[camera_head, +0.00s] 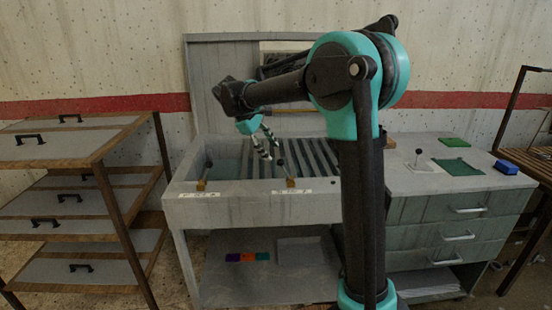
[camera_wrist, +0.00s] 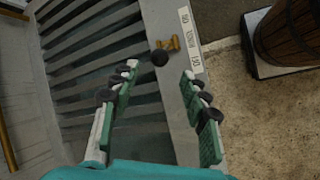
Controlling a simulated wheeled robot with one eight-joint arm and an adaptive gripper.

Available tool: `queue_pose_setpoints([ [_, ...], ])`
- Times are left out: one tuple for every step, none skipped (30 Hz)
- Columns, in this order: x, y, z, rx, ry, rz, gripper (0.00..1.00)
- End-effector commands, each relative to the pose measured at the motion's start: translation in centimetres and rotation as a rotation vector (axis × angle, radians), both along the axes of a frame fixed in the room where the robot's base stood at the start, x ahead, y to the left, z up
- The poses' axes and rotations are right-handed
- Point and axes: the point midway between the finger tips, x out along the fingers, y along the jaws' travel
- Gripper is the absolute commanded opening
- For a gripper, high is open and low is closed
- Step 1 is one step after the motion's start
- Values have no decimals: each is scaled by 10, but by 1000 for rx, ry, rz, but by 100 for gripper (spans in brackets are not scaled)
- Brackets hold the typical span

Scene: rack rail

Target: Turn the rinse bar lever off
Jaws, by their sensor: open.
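A small lever with a black ball knob (camera_wrist: 159,58) on a brass mount (camera_wrist: 171,43) stands at the sink's front rim. A white label (camera_wrist: 190,40) is beside it, its print too small to read surely. It seems to be the right one of two levers in the head view, with its brass mount (camera_head: 290,182) there. My gripper (camera_wrist: 160,72) is open and empty. In the wrist view the knob shows between and just past the fingertips, with no clear contact. In the head view my gripper (camera_head: 267,148) hangs above and behind this lever, pointing down.
A second lever (camera_head: 203,178) stands at the left of the sink rim (camera_head: 240,207). Slats (camera_head: 318,155) cover the sink's right part. The counter at right holds another small lever (camera_head: 419,155), a green cloth (camera_head: 458,166) and a blue box (camera_head: 506,167). A drawer rack (camera_head: 75,145) stands left.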

Motion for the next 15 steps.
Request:
queue_pose_setpoints([
  [-2, 5, 7, 0, -1, 2, 46],
  [-2, 7, 11, 1, 0, 1, 46],
  [-3, 9, 16, 1, 0, 1, 46],
  [-3, 11, 18, 0, -1, 2, 46],
  [-4, 13, 21, 0, -1, 2, 46],
  [-5, 14, 24, 0, -1, 2, 46],
  [-5, 15, 25, 0, -1, 2, 46],
  [-5, 16, 27, 0, -1, 2, 46],
  [-6, 17, 28, 0, -1, 2, 46],
  [-6, 17, 29, 0, -1, 1, 46],
  [-6, 17, 29, 1, 0, 0, 46],
  [-6, 17, 29, 0, 0, 0, 46],
  [-6, 17, 29, 0, 0, 0, 46],
  [-6, 17, 29, 0, 0, 0, 46],
  [-6, 17, 29, 0, 0, 0, 46],
])
